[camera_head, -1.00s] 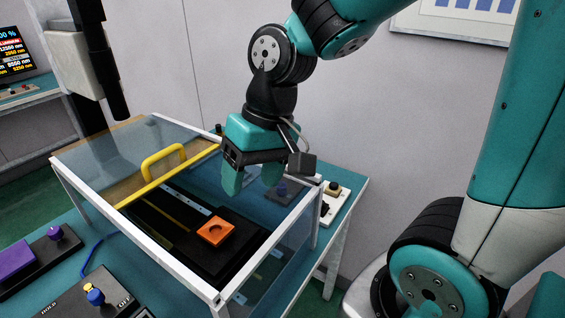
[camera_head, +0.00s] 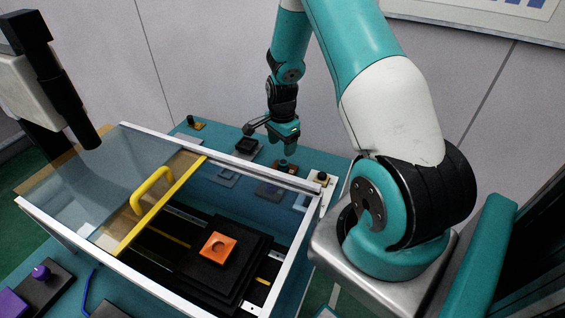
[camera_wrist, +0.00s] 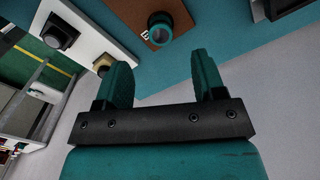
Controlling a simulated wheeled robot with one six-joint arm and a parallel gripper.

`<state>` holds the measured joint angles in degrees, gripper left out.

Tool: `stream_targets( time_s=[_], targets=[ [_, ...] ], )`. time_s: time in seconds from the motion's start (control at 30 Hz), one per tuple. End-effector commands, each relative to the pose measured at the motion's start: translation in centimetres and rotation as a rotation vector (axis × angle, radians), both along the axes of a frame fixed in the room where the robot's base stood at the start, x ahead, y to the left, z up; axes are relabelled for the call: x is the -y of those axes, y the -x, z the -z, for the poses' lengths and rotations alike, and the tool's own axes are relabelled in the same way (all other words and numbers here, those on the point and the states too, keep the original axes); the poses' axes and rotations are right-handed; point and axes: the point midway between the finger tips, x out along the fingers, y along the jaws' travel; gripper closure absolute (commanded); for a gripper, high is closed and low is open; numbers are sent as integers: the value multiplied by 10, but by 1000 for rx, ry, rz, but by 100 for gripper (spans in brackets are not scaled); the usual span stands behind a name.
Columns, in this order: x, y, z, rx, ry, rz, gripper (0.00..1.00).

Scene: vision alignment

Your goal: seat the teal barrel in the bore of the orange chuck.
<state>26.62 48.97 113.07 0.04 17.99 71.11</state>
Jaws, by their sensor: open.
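The orange chuck (camera_head: 218,247), with a round bore in its top, sits on a black stage inside the clear-walled enclosure. Nothing shows in its bore. The teal barrel (camera_wrist: 173,23), a short ring-like cylinder with a dark centre, stands on a brown plate (camera_wrist: 141,14) in the wrist view. In the head view the barrel (camera_head: 285,165) is small, on the table behind the enclosure. My gripper (camera_head: 285,143) is above and near it. In the wrist view my gripper (camera_wrist: 162,68) has its teal fingers apart, with nothing between them; the barrel is beyond the fingertips.
The enclosure has white rails (camera_head: 270,178) and a clear cover with a yellow handle (camera_head: 150,190), covering its left part; the chuck's side is uncovered. Other plates and fixtures, including a black one (camera_head: 246,146), stand on the teal table behind. A white box with knobs (camera_head: 320,185) is beside the barrel.

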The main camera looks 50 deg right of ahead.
Motion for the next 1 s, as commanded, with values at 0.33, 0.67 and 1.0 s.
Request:
stream_targets(
  time_s=[0.33,0.67,1.0],
  targets=[
    [2,1,36,-1,-1,3,37],
    [6,1,76,-2,-2,3,37],
    [6,0,86,1,0,2,37]
  ],
)
